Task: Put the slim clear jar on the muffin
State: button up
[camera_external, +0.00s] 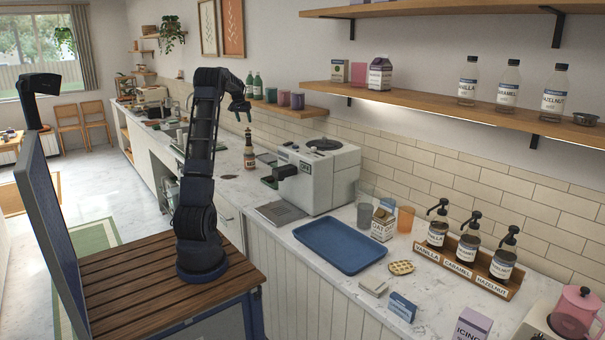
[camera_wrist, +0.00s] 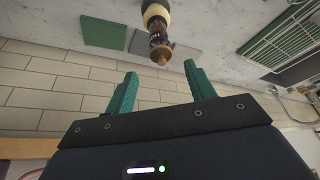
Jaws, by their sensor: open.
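My gripper (camera_external: 243,113) is raised over the far part of the counter, its two teal fingers apart and empty. It also shows in the wrist view (camera_wrist: 160,70). Below it stands a small bottle (camera_external: 249,158) with a dark neck and pale label. I cannot make out a muffin; a round lattice-topped pastry (camera_external: 401,267) lies on the counter.
The coffee machine (camera_external: 322,180) stands between my gripper and the near counter. A blue tray (camera_external: 340,246) lies empty in front. A carton (camera_external: 383,224), an orange cup (camera_external: 405,219) and a syrup pump rack (camera_external: 462,266) stand to the right. A shelf (camera_external: 290,107) is near my gripper.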

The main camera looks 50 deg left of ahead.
jog(key=d+r+m, duration=0.1)
jog(key=d+r, duration=0.3)
jog(key=d, duration=0.7)
jog(key=d+r+m, duration=0.1)
jog(key=d+r, duration=0.2)
jog(key=d, duration=0.7)
jog(key=s+d+r+m+h, duration=0.1)
jog(key=s+d, duration=0.2)
jog(key=d, duration=0.7)
jog(key=s+d+r+h, duration=0.15)
jog(key=s+d, duration=0.25)
jog(key=d, duration=0.6)
jog(key=s+d+f+m, duration=0.2)
jog(key=s+d+f, duration=0.1)
jog(key=s+d, duration=0.95)
jog(key=s+d+f+m, duration=0.2)
jog(key=s+d+f, duration=0.6)
jog(key=s, duration=0.5)
jog(key=d, duration=0.2)
jog(key=shift+d+t, duration=0.4)
